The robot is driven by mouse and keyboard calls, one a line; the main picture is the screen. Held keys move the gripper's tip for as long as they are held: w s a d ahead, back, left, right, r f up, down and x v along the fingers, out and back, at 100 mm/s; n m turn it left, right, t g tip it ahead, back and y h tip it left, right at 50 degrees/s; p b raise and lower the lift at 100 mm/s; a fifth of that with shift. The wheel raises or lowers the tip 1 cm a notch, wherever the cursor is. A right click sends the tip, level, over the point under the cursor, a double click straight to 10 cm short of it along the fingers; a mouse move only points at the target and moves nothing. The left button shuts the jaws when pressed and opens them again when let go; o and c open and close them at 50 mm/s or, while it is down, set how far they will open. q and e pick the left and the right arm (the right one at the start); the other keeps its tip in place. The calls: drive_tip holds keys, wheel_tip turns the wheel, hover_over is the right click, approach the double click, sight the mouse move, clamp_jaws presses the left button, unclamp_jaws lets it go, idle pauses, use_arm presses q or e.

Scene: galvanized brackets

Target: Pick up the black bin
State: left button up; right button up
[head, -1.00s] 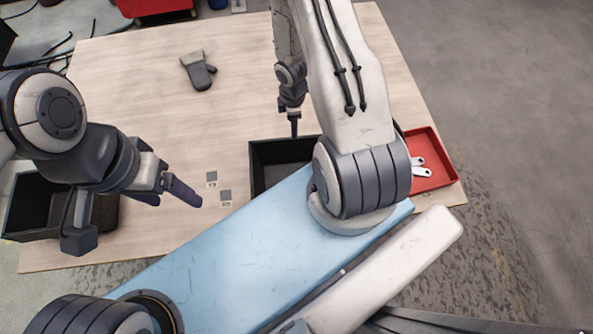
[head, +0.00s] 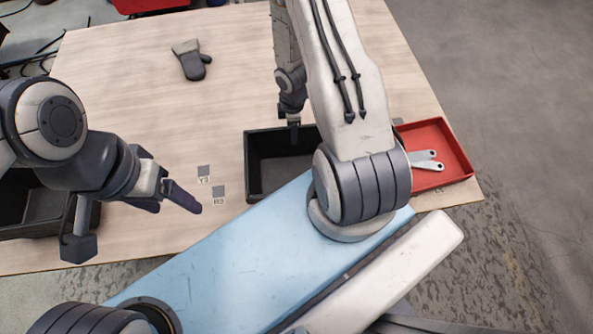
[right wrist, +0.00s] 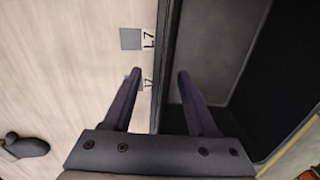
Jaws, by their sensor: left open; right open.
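A black bin (head: 252,165) stands on the table in the middle of the head view, its near right part hidden by my arm and blue body. A second black bin (head: 70,213) is at the left edge, partly behind my left arm. My right gripper (head: 294,130) is open at the far wall of the middle bin. In the right wrist view its fingers (right wrist: 158,85) stand on either side of the bin wall (right wrist: 166,60), one over the table, one over the inside. My left gripper (head: 176,206) is open and empty above the table, left of the middle bin.
A red tray (head: 460,160) with light metal brackets (head: 427,164) is at the right. Small grey label squares (head: 204,171) are left of the middle bin. The wood table between them is clear.

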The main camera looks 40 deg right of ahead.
drive_tip(key=shift+f, duration=0.15)
clamp_jaws()
idle(1.4)
